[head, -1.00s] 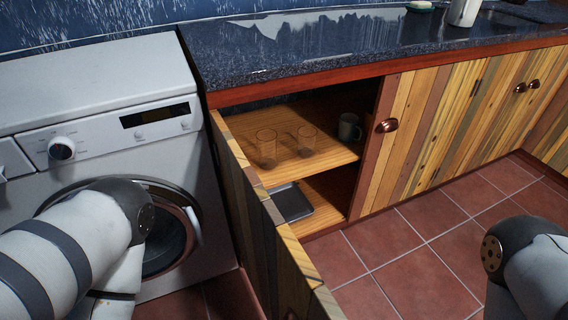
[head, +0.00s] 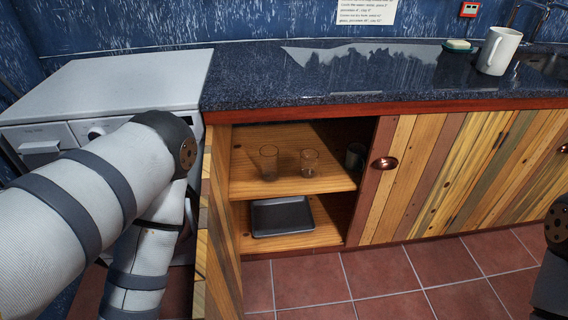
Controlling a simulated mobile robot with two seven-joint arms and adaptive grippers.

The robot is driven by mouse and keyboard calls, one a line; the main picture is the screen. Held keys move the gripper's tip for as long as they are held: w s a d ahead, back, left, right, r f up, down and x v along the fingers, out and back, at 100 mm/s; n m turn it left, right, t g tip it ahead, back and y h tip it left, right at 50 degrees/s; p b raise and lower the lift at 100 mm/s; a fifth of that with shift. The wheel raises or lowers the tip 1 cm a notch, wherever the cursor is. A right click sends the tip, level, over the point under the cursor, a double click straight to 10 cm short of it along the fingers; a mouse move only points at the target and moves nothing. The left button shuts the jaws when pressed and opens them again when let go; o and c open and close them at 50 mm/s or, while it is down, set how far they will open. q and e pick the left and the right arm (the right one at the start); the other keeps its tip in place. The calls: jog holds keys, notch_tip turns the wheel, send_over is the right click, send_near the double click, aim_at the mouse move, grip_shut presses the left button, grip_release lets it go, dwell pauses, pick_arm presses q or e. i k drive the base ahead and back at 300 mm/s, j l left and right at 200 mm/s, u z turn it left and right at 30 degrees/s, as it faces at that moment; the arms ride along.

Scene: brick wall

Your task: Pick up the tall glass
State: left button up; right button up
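Two clear glasses stand upright on the upper shelf of the open cabinet. The left glass (head: 268,163) looks taller than the right glass (head: 309,162). My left arm fills the left of the view, in front of the washing machine, and its gripper is out of frame. Only a piece of my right arm shows at the right edge, and its gripper is out of frame too.
The open cabinet door (head: 216,225) juts toward me on the left of the opening. A dark mug (head: 354,157) stands right on the shelf (head: 285,184); a dark tray (head: 282,217) lies below. Floor ahead is clear.

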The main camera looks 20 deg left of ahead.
aim_at(269, 154)
jog(key=i+l+u, duration=0.3)
jog(key=i+l, duration=0.15)
jog(key=l, duration=0.15)
jog(key=i+l+u, duration=0.15)
jog(key=l, duration=0.2)
jog(key=i+l+u, duration=0.3)
jog(key=l, duration=0.45)
jog(key=i+l+u, duration=0.15)
jog(key=l, duration=0.3)
jog(key=i, duration=0.1)
